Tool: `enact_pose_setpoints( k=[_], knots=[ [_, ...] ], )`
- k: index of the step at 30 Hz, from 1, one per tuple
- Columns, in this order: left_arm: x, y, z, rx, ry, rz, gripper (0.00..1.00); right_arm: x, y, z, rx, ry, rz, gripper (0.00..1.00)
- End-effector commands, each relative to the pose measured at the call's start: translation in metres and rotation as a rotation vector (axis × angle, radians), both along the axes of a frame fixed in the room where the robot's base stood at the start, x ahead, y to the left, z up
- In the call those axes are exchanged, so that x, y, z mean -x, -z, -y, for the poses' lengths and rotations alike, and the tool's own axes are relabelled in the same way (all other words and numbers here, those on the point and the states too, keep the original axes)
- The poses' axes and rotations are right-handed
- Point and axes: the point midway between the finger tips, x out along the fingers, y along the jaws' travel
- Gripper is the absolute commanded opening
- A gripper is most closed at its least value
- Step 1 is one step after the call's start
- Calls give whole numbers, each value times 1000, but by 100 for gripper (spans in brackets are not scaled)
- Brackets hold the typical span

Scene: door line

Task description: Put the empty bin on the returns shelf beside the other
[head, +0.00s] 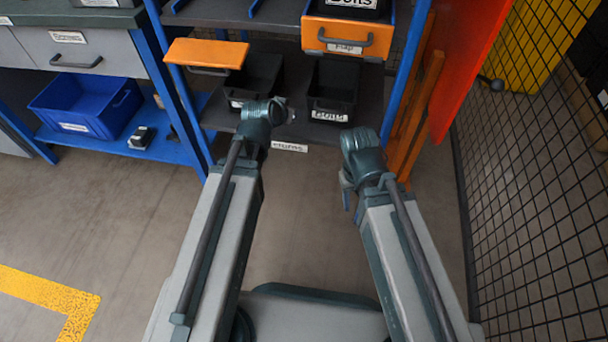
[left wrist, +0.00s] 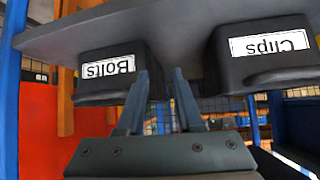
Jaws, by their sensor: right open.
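Two black bins stand side by side on the dark returns shelf (head: 290,133), with a gap between them. The left bin (head: 262,75) reads "Clips" in the left wrist view (left wrist: 268,70). The right bin (head: 334,80) reads "Bolts"; it also shows in the left wrist view (left wrist: 115,87). That view is upside down. Both look dark inside in the head view; I see no contents. My left gripper (head: 288,112) is in front of the shelf, near the Clips bin; its fingers (left wrist: 161,75) are apart with nothing between them. My right gripper (head: 346,198) is open and empty, lower and nearer me.
Above, an orange drawer (head: 345,38) holds another black bin; an orange panel (head: 208,54) sticks out at left. A blue bin (head: 88,105) stands on a low blue shelf. A red panel (head: 468,70) and mesh fence (head: 535,200) bound the right. The left floor is clear.

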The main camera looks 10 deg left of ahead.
Motion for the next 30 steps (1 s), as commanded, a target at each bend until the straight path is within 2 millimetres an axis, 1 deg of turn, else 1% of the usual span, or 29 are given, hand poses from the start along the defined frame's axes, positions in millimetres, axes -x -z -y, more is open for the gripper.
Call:
enact_pose_setpoints(
  k=[1,2,3,4,5,6,9,12,15,18,26,30],
  knots=[
    [24,18,28,-15,51,-110,35,0,0,0,0,0,0,50],
    [39,29,41,-29,73,-182,35,0,0,0,0,0,0,50],
    [60,41,55,-51,97,-275,35,0,0,0,0,0,0,50],
    [76,50,63,-71,110,-343,35,0,0,0,0,0,0,50],
    [92,57,70,-93,121,-408,35,0,0,0,0,0,0,50],
    [112,64,77,-124,128,-491,35,0,0,0,0,0,0,50],
    [158,76,86,-202,129,-662,35,0,0,0,0,0,0,50],
    [191,79,87,-269,114,-780,35,0,0,0,0,0,0,50],
    [210,79,87,-312,97,-849,35,0,0,0,0,0,0,50],
    [218,78,86,-331,89,-878,35,0,0,0,0,0,0,50],
    [219,78,85,-332,88,-882,35,0,0,0,0,0,0,50],
    [219,71,85,-331,89,-881,35,0,-7,0,0,0,0,50]
  ],
)
